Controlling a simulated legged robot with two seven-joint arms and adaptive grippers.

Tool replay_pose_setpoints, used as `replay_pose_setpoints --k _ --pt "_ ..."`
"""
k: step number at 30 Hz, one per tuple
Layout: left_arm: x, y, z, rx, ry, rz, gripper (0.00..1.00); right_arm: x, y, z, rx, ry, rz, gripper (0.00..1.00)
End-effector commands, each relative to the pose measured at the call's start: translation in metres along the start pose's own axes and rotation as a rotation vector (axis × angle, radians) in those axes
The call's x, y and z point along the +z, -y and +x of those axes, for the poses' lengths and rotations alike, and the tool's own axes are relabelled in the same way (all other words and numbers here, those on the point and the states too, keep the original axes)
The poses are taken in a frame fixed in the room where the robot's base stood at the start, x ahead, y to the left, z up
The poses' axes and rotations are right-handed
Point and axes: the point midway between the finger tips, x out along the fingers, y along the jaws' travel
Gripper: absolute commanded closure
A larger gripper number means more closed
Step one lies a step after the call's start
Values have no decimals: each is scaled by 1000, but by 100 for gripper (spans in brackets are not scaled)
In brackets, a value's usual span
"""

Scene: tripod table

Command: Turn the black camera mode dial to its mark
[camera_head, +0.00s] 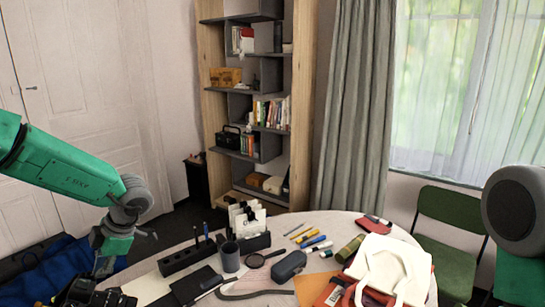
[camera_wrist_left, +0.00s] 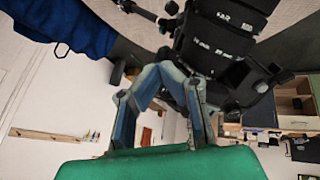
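My left gripper (camera_head: 82,292) hangs at the lower left of the head view, by the left edge of the round table, partly cut off by the picture. My right gripper is out of view.
The round table (camera_head: 345,222) carries a black organiser (camera_head: 187,257), a dark cup (camera_head: 230,257), a magnifying glass (camera_head: 256,260), a dark case (camera_head: 288,266), pens and a white-and-red item (camera_head: 393,268) at right. A blue bag (camera_head: 60,270) lies left. A green chair (camera_head: 450,225) stands right.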

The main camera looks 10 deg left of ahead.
Motion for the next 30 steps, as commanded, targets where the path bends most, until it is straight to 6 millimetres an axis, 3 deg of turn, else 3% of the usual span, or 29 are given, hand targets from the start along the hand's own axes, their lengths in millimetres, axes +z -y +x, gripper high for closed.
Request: replay_pose_setpoints --k 16,30 --pt "7 -6 -1 0 -1 0 100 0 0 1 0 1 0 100" --pt "8 -6 -53 1 1 0 100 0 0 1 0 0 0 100"
